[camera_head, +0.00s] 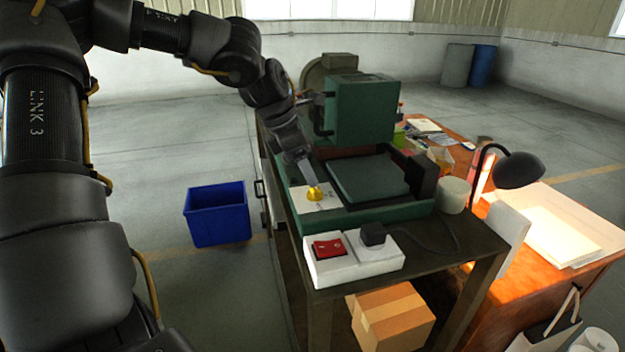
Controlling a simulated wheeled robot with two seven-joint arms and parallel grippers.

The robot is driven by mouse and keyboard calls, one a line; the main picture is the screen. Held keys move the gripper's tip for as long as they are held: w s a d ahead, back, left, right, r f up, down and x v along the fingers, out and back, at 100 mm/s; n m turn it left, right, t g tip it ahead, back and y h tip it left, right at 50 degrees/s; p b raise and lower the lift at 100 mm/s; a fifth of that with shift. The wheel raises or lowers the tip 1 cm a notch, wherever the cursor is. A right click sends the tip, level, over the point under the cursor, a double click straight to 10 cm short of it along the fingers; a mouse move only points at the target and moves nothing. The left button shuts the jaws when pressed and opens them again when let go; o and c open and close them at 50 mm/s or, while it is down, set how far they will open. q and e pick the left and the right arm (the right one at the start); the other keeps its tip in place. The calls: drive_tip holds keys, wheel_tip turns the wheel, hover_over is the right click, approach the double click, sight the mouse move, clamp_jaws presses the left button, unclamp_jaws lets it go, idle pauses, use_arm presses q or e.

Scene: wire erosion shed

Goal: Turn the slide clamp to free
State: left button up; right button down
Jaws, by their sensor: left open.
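The gripper is open. I cannot tell whether the fingers touch the knob. Any marks on the plate are too small to read. My right gripper is not in view.
A white box with a red switch (327,249) and a black plug (373,234) with a cable sit at the bench's front. A desk lamp (520,169) stands right. A blue bin (217,213) and clear floor lie left. A cardboard box (392,318) is under the bench.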

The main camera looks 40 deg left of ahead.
sight(315, 191)
use_arm(q)
drive_tip(key=shift+x, duration=2.25)
drive_tip(key=c, duration=1)
